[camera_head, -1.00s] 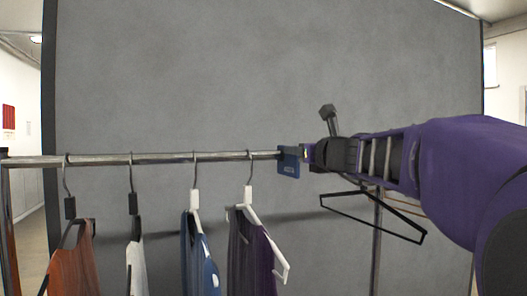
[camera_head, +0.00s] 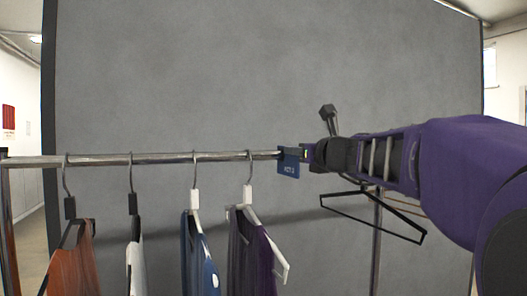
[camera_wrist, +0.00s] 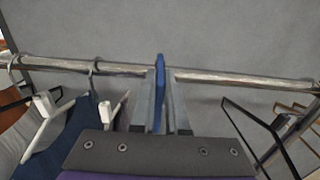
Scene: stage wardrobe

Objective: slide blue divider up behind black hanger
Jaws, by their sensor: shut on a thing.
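The blue divider (camera_head: 288,162) is a small plate with white lettering on the metal rail, right of the last white hanger (camera_head: 249,196). My gripper (camera_head: 301,155) is shut on it from the right. In the wrist view the divider (camera_wrist: 159,78) stands edge-on between my two fingers (camera_wrist: 159,105), at the rail. An empty black hanger (camera_head: 388,221) hangs right of the divider, its hook hidden behind my arm. It also shows at the right of the wrist view (camera_wrist: 262,133). Two black-necked hangers (camera_head: 70,208) (camera_head: 133,203) hold clothes at the left.
The rail (camera_head: 100,160) runs across in front of a grey panel (camera_head: 250,80). Another white hanger (camera_head: 195,200) holds a blue garment (camera_head: 196,262). A purple garment (camera_head: 250,255) hangs nearest the divider. The wrist view shows bare rail (camera_wrist: 215,78) between divider and black hanger.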

